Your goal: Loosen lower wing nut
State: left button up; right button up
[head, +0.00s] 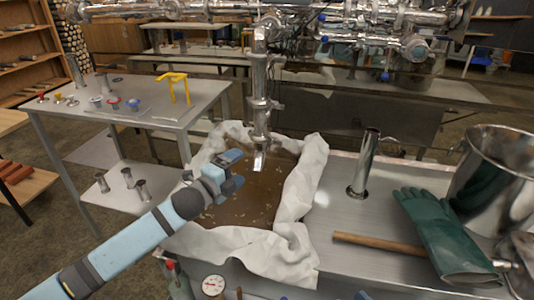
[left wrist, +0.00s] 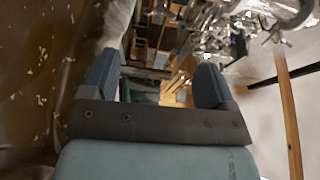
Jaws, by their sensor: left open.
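The shiny vertical pipe (head: 260,85) hangs from the overhead pipework, with clamp joints along it and an angled spout at its bottom. The lower clamp (head: 262,103) sits about midway down; its wing nut is too small to make out surely. My left gripper (head: 238,170) is open and empty, just left of and below the spout, over the cloth-lined pan. In the left wrist view its two blue fingers (left wrist: 155,80) stand apart with nothing between them. Shiny fittings, including a wing-shaped piece (left wrist: 278,28), show at upper right there; I cannot tell which clamp it belongs to.
The pan holds brown liquid with floating flakes inside a white cloth (head: 308,175). To its right are a steel cylinder (head: 364,165), a wooden handle (head: 385,243), green gloves (head: 440,235) and a large pot (head: 498,170). A steel table (head: 150,105) stands at left.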

aim_at(270, 144)
pick_arm(q)
jog(key=b+x, duration=0.3)
jog(key=x, duration=0.9)
jog(key=shift+w+d, duration=0.2)
jog(key=shift+d, duration=0.05)
pick_arm(e)
jog(key=r, duration=0.1)
jog(key=a+r+t+y, duration=0.1)
jog(key=r, duration=0.1)
jog(key=r+t+y, duration=0.1)
jog(key=shift+s+a+r, duration=0.2)
jog(key=shift+a+r, duration=0.2)
pick_arm(q)
jog(key=shift+c, duration=0.5)
pick_arm(e)
jog(key=shift+r, duration=0.1)
